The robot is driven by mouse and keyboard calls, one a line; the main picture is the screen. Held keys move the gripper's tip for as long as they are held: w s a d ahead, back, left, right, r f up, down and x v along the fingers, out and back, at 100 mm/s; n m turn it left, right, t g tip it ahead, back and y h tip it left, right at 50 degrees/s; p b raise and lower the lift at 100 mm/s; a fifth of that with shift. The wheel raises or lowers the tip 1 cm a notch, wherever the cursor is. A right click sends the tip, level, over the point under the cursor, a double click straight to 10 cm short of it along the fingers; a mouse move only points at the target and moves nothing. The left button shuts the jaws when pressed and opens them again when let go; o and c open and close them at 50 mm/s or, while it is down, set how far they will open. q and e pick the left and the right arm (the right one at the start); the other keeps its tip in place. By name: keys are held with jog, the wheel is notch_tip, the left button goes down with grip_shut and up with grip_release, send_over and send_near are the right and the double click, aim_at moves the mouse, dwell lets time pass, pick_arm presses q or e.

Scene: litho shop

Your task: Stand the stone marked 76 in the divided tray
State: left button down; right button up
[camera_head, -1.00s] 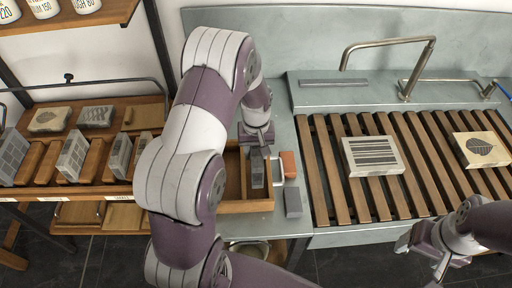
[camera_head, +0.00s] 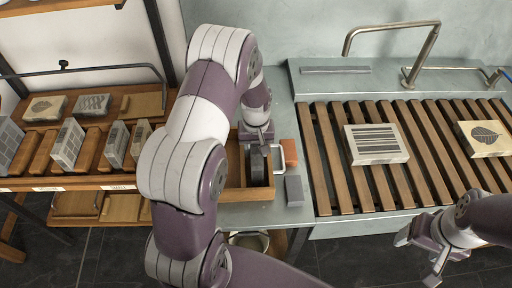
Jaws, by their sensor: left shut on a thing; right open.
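My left gripper (camera_head: 257,133) points down over the divided wooden tray (camera_head: 246,206), beside the sink. It is shut on what appears to be a dark grey stone (camera_head: 258,168), which is upright in the tray's right compartment. My arm hides much of the tray's left side. No number can be read on the stone, and I cannot tell whether it touches the tray floor. My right gripper (camera_head: 424,258) is open and empty at the lower right, in front of the slatted rack.
An orange block (camera_head: 289,152) and a grey block (camera_head: 294,190) lie right of the tray. The slatted rack (camera_head: 340,188) holds a striped stone (camera_head: 376,144) and a leaf-patterned stone (camera_head: 485,138). Stones stand in a wooden rack (camera_head: 92,150) at left. A tap (camera_head: 424,55) rises behind.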

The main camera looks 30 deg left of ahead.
pick_arm(q)
jog(key=shift+w+f, duration=0.1)
jog(key=shift+f, duration=0.25)
jog(key=c, duration=0.8)
grip_release()
jog(key=shift+o, duration=1.4)
jog(key=shift+s, duration=0.2)
notch_tip(320, 180, up, 9)
jog(key=p, duration=0.7)
jog(key=shift+p, duration=0.3)
jog(key=shift+w, duration=0.1)
